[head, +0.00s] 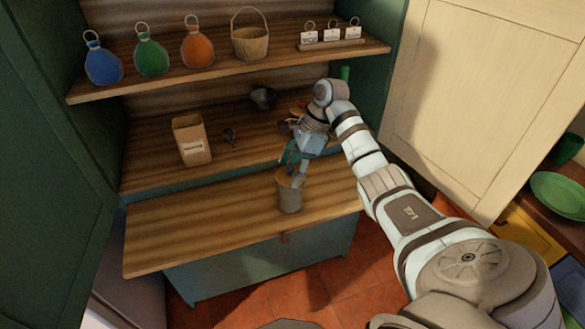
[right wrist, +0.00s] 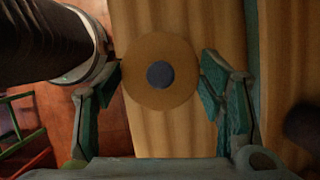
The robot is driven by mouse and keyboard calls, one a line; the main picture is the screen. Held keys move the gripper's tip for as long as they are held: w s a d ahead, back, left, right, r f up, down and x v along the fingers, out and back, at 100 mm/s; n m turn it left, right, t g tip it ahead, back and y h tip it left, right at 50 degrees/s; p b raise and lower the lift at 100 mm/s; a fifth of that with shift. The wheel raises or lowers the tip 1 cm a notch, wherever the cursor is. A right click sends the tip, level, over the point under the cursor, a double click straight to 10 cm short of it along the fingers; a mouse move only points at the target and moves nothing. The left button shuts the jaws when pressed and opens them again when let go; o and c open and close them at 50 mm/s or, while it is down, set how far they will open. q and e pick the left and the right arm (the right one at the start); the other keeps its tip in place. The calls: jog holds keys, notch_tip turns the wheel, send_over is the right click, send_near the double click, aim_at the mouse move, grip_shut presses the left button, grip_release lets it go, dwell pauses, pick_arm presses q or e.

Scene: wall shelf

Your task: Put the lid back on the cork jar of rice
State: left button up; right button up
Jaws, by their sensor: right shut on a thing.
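The jar (head: 290,200) is a greyish-tan cylinder standing upright on the wooden counter, near its front edge. My right gripper (head: 294,172) is directly above it, pointing down, shut on the round cork lid (right wrist: 136,88). The lid has a dark round knob in its middle and sits between the two green fingers in the right wrist view. In the head view the lid (head: 284,180) is at the jar's mouth. I cannot tell whether it touches the rim or is slightly above. The jar's inside and the rice are hidden. My left gripper is not in view.
A labelled brown bag (head: 191,140), a small dark scoop (head: 229,136) and a dark bowl (head: 263,97) stand on the ledge behind. The counter (head: 190,235) left of the jar is clear.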

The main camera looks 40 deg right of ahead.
jog(key=o, duration=1)
jog(key=shift+o, duration=0.4)
jog(key=shift+o, duration=1.3)
notch_tip(320, 180, up, 7)
jog(key=p, duration=0.5)
jog(key=shift+r+p, duration=0.1)
jog(key=shift+p, duration=0.25)
